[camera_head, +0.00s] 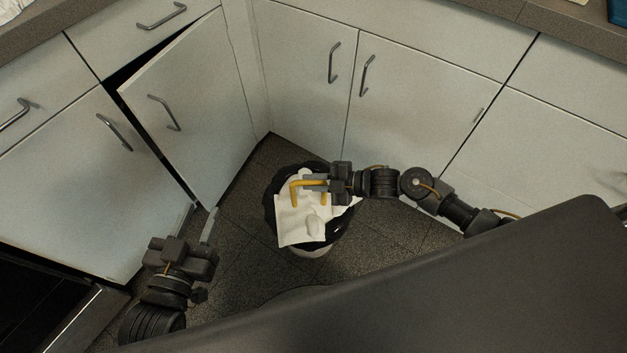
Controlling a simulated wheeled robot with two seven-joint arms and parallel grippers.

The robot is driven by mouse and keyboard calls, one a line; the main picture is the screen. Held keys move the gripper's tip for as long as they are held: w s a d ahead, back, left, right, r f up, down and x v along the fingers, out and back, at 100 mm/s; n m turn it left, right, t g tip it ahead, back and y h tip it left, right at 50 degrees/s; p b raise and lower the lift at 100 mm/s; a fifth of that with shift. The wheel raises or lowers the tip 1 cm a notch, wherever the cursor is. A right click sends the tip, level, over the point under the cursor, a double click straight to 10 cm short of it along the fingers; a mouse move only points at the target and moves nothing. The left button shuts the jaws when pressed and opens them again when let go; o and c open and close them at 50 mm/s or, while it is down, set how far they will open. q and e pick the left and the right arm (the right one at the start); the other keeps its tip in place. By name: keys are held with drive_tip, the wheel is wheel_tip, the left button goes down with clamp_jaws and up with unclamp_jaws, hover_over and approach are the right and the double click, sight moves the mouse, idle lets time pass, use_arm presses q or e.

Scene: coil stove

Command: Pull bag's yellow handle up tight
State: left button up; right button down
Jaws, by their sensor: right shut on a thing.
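The bag (267,196) is black and lines a white bin (312,252) on the floor in the corner. White crumpled paper (295,228) lies in the bag's mouth. The yellow handle (295,190) is a bent loop standing above the paper. My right gripper (312,183) comes in from the right and is shut on the yellow handle; its fingers hide part of the loop. My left gripper (211,222) is at the lower left, apart from the bag, its fingers pointing up toward the cabinet.
White cabinets (412,100) with metal handles stand behind and left of the bin. One cabinet door (190,110) at the left stands ajar. A dark oven front (40,310) is at the lower left. Tiled floor (240,275) is clear between my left gripper and the bin.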

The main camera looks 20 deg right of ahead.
drive_tip(key=shift+r, duration=0.2)
use_arm(q)
drive_tip(key=shift+a+f, duration=0.1)
drive_tip(key=shift+f, duration=0.2)
use_arm(e)
drive_tip(key=c, duration=1.4)
unclamp_jaws()
drive_tip(key=shift+o, duration=0.2)
